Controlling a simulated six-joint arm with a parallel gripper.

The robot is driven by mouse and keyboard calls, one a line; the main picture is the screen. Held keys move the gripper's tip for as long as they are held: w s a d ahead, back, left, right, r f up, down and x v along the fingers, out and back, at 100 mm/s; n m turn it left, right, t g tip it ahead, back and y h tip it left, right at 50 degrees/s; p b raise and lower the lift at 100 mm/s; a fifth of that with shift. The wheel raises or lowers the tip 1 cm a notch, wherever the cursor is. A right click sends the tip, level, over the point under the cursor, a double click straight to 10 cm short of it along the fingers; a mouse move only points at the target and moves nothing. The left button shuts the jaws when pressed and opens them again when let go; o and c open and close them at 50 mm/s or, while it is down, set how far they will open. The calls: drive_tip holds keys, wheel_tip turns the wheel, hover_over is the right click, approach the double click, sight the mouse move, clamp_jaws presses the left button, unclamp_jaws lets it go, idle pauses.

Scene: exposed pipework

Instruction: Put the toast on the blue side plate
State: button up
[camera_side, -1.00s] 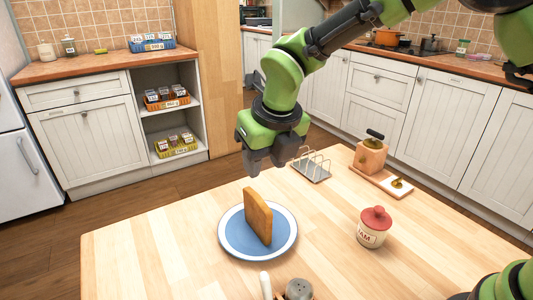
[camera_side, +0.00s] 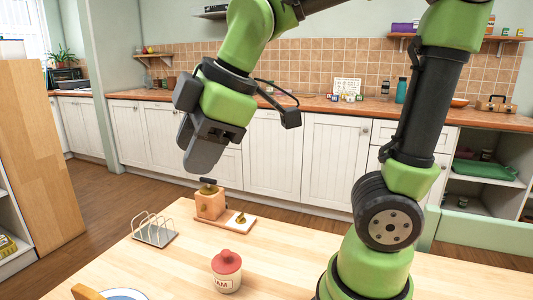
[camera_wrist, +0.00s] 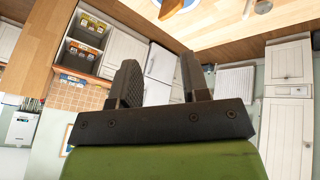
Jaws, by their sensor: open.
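The toast (camera_side: 87,292) is cut off at the bottom left of the side view, with only its top edge showing. The blue side plate (camera_side: 126,293) shows beside it as a strip of pale rim and blue. In the wrist view the plate (camera_wrist: 188,4) and part of the toast (camera_wrist: 168,8) are at the top edge. How the toast rests on the plate is hidden now. My gripper (camera_side: 200,158) is open and empty, raised high above the far side of the table, well away from the plate. Its two fingers also show in the wrist view (camera_wrist: 158,82).
A wire toast rack (camera_side: 155,231) stands at the table's far left. A jam jar with a red lid (camera_side: 227,272) is nearer.

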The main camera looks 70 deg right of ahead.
drive_tip(key=s+d+m+t, duration=0.1)
drive_tip(key=s+d+m, duration=0.1)
drive_tip(key=s+m, duration=0.7)
drive_tip(key=shift+f+m+t, duration=0.3)
drive_tip(key=shift+m+t, duration=0.1)
drive_tip(key=shift+m, duration=2.4)
